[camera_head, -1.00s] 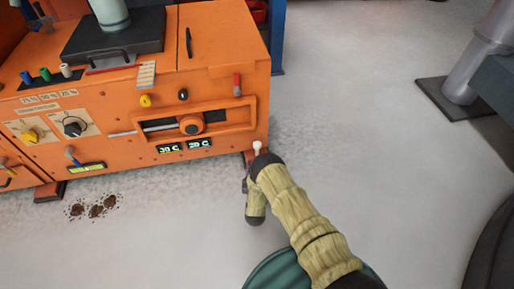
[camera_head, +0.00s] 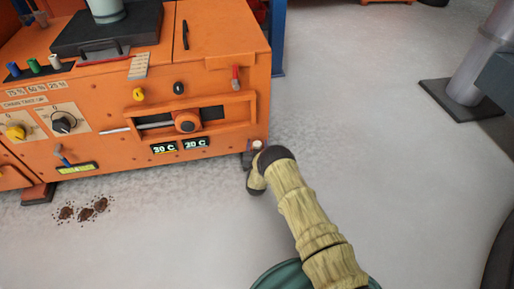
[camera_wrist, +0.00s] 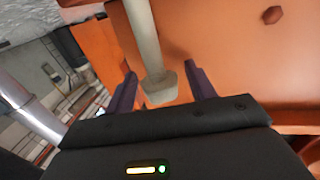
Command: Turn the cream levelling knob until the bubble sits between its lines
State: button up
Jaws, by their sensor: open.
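In the wrist view, a cream knob (camera_wrist: 161,90) on the end of a pale rod lies between the two dark fingers of my gripper (camera_wrist: 160,70). The fingers are apart, one on each side, with visible space between them and the knob. The orange machine (camera_head: 225,100) is behind it. A small yellow-green strip in a dark frame (camera_head: 76,168), perhaps the level, is on the machine's front; no bubble can be made out.
Brown spills (camera_head: 84,209) lie on the floor. A grey post (camera_head: 475,65) stands at right. The floor between is clear.

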jog(key=shift+c, duration=0.2)
jog(key=c, duration=0.9)
jog(key=shift+r+n+y+p, duration=0.15)
jog(key=shift+n+y+p, duration=0.15)
jog(key=shift+y+p, duration=0.1)
jog(key=shift+n+y, duration=0.5)
jog(key=shift+y, duration=0.3)
jog(key=o, duration=0.9)
jog(key=shift+o, duration=0.2)
jog(key=shift+s, duration=0.1)
